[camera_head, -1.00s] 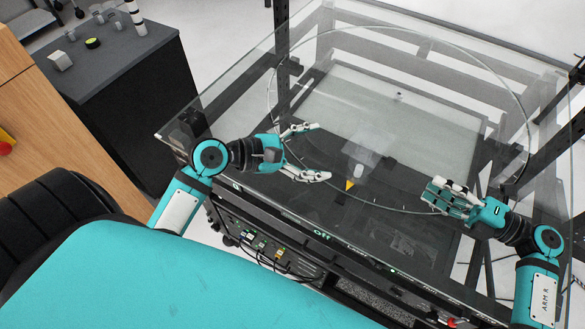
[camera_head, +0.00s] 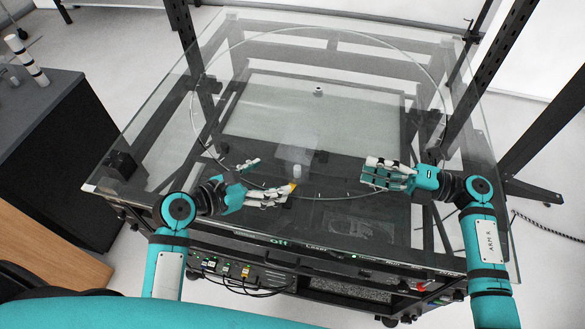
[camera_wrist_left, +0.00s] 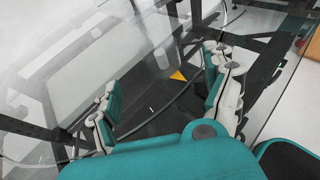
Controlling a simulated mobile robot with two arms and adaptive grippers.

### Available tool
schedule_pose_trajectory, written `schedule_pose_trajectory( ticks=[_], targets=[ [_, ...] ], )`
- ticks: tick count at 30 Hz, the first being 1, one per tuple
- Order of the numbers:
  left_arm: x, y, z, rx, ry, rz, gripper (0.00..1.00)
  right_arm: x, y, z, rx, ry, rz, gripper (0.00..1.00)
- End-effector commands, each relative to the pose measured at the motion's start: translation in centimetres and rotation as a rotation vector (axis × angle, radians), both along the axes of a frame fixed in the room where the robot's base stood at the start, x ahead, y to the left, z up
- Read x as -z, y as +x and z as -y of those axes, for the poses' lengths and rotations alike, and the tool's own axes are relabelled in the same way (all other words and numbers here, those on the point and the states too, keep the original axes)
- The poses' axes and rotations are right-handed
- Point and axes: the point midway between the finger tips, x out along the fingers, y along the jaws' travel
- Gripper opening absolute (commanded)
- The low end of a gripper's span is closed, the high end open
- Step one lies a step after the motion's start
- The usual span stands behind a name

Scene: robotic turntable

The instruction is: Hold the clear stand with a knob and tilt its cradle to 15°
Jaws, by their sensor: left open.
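The clear stand (camera_head: 300,150) is a faint see-through shape on the glass turntable, with a white knob (camera_head: 297,171) and a yellow pointer (camera_head: 293,184) at its near side. The knob (camera_wrist_left: 162,58) and pointer (camera_wrist_left: 178,75) also show in the left wrist view, ahead between my fingers. My left gripper (camera_head: 273,177) is open and empty, just left of the knob; its lower finger overlaps the pointer in the picture, contact unclear. The cradle's tilt cannot be read. My right gripper (camera_head: 368,173) is right of the stand and apart from it; its fingers overlap in view.
The glass tabletop (camera_head: 150,140) carries a large round turntable plate (camera_head: 430,75). A small white-and-dark piece (camera_head: 318,90) sits behind the stand. Dark upright posts stand at the rear and right. A dark cabinet (camera_head: 45,150) is at far left. The glass around the stand is mostly clear.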

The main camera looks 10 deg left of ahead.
Motion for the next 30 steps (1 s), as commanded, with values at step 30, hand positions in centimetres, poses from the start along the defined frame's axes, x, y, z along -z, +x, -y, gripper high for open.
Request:
schedule_pose_trajectory(
  ticks=[30],
  targets=[
    [3.3,6.2,4.9,0.000,0.000,0.000,0.69,0.0,0.0,0.0,0.000,0.000,0.000,0.38]
  ],
)
